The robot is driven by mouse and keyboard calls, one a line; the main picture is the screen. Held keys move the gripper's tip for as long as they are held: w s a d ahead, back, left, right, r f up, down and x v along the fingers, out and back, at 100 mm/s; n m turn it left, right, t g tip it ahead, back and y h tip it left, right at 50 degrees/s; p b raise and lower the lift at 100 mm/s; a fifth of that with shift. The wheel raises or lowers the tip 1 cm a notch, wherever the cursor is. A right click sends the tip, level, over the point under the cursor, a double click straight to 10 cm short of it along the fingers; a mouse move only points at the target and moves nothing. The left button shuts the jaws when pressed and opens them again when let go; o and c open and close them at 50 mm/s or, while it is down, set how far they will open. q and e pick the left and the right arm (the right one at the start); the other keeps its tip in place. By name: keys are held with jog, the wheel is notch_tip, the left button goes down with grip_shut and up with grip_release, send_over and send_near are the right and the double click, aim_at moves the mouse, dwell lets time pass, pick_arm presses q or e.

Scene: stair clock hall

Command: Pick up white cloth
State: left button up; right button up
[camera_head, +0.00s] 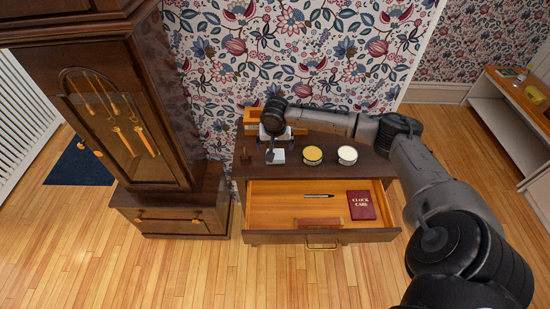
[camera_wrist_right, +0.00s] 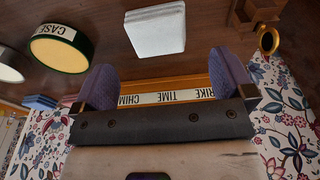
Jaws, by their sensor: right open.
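The white cloth (camera_head: 279,156) is a small folded square lying on top of the dark wooden cabinet, left of two round tins. It also shows in the right wrist view (camera_wrist_right: 155,31), flat and unobstructed, beyond the fingertips. My right gripper (camera_head: 272,136) is over the back of the cabinet top, just behind the cloth in the picture. In the right wrist view its two purple-padded fingers (camera_wrist_right: 166,85) are wide apart with nothing between them, and the cloth is apart from both. My left gripper is not in view.
A yellow-topped tin (camera_head: 312,155) and a white-topped tin (camera_head: 347,155) stand right of the cloth. A small wooden piece (camera_head: 246,157) stands left. A labelled box (camera_wrist_right: 170,97) is at the back. The open drawer (camera_head: 270,236) holds a pen and red book (camera_head: 361,205).

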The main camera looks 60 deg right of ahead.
jog(key=shift+f+b, duration=0.4)
jog(key=shift+f, duration=0.5)
jog(key=shift+w+d+f+b, duration=0.15)
jog(key=shift+f+b, duration=0.25)
jog(key=shift+f, duration=0.55)
jog(key=shift+s+d+f+b, duration=0.1)
jog(key=shift+f+b, duration=0.25)
jog(key=shift+f, duration=0.6)
jog(key=shift+c, duration=0.2)
jog(key=shift+c, duration=0.8)
jog(key=c, duration=0.8)
